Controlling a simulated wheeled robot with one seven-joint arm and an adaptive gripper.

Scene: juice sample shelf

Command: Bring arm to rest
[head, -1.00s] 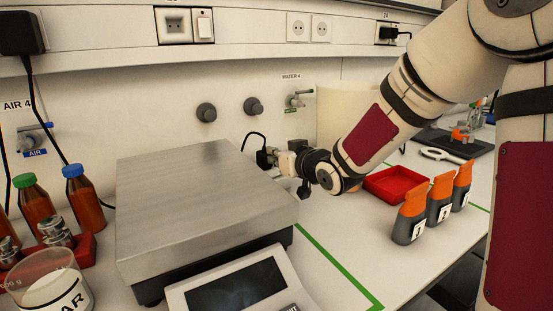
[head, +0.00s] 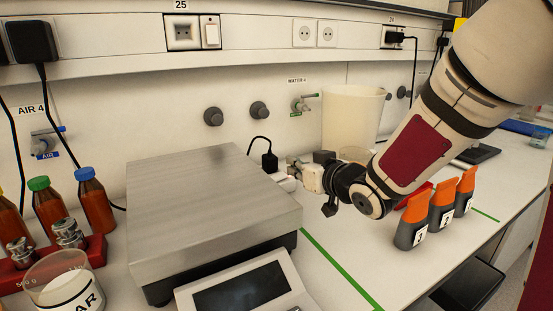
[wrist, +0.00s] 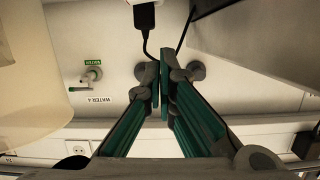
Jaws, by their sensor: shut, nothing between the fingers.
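My arm reaches in from the upper right of the head view. My gripper (head: 308,176) is at its end, between the balance and the cream bin, pointing towards the back wall. In the wrist view my gripper (wrist: 161,88) has its two green-padded fingers together at the tips, with nothing between them. In the head view the fingertips are hard to make out. It touches no bottle or sample visibly.
A large balance (head: 210,215) stands left of my gripper, a cream bin (head: 350,115) behind it. Several orange-capped grey bottles (head: 441,212) stand close to the right of my wrist. A red tray (head: 416,194) is mostly hidden.

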